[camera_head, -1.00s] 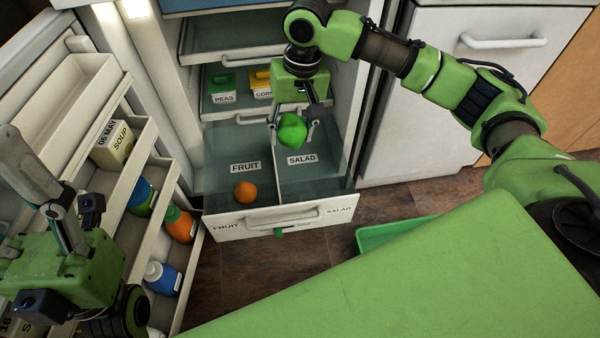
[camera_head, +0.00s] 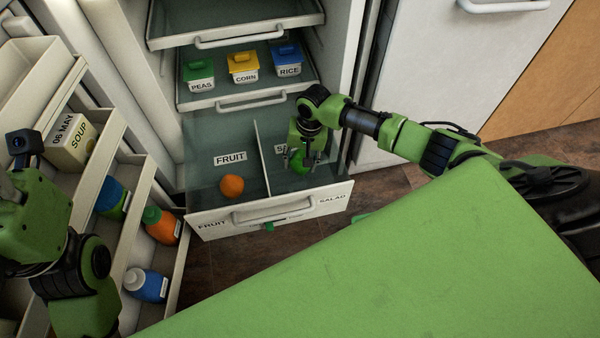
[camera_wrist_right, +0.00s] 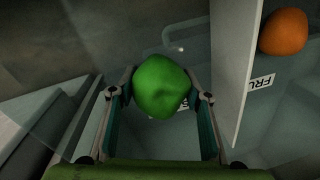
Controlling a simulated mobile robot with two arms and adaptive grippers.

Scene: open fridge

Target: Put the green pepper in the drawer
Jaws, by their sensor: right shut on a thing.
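The green pepper (camera_head: 299,160) is between the fingers of my right gripper (camera_head: 303,163), which is shut on it. In the right wrist view the pepper (camera_wrist_right: 162,87) sits between the two fingers. The gripper and pepper are inside the salad compartment on the right of the open drawer (camera_head: 335,196). I cannot tell whether the pepper touches the drawer floor. My left gripper is at the left edge of the head view; its fingers are not clearly seen.
A divider (camera_head: 262,160) splits the drawer; an orange (camera_head: 231,186) lies in the fruit side. Boxes of peas (camera_head: 199,75), corn (camera_head: 243,68) and rice (camera_head: 288,60) stand on the shelf above. The fridge door (camera_head: 130,215) with soup and bottles is open at left.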

